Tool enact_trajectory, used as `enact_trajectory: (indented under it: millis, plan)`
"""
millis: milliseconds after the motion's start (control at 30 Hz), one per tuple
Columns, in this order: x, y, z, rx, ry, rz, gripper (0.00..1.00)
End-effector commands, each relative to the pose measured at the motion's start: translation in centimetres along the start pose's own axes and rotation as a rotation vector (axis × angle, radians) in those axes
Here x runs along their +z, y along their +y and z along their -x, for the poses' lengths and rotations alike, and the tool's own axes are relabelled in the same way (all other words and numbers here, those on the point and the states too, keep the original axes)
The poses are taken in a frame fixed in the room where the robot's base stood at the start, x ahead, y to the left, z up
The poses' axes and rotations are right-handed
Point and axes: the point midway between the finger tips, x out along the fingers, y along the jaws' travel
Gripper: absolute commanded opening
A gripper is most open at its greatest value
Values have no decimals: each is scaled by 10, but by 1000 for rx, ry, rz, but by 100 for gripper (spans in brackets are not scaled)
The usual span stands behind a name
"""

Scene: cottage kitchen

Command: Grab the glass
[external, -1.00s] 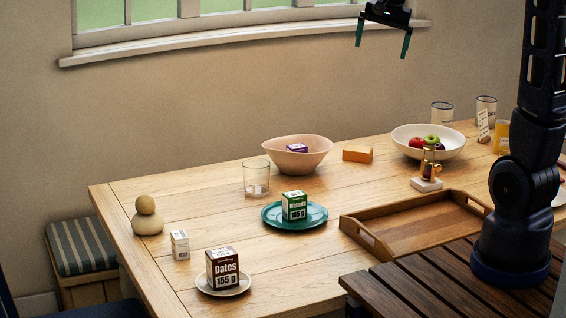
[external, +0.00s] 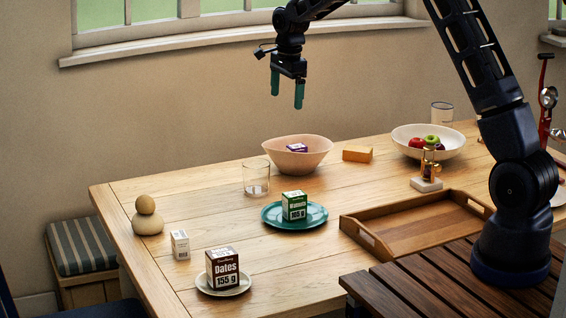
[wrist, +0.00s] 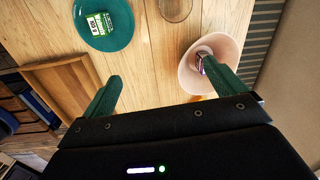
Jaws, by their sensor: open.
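A clear empty glass (external: 256,178) stands upright on the wooden table, between the beige bowl and the green plate. It also shows at the top edge of the wrist view (wrist: 176,9), partly cut off. My gripper (external: 287,102) is open and empty, high above the table, above the beige bowl in the external picture. Its two green fingers point down, well apart. In the wrist view my gripper (wrist: 168,82) has bare tabletop between its fingertips, with the glass beyond them.
A beige bowl (external: 296,160) holding a purple box stands beside the glass. A teal plate (external: 270,222) carries a green-and-white box. A wooden tray (external: 385,246), a fruit bowl (external: 455,147) and an orange block (external: 357,154) lie to the right.

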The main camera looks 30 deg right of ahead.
Motion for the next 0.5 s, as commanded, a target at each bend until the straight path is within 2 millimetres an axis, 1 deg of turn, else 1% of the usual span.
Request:
enact_trajectory:
  millis: [33,100,300,400,500]
  plan:
    - [8,-9,-18,12,3,-31,96]
    - [17,-20,-40,24,7,-83,96]
    - [43,-45,-99,51,20,-220,96]
    - [52,-52,-119,59,26,-267,96]
    - [57,-56,-132,63,30,-298,96]
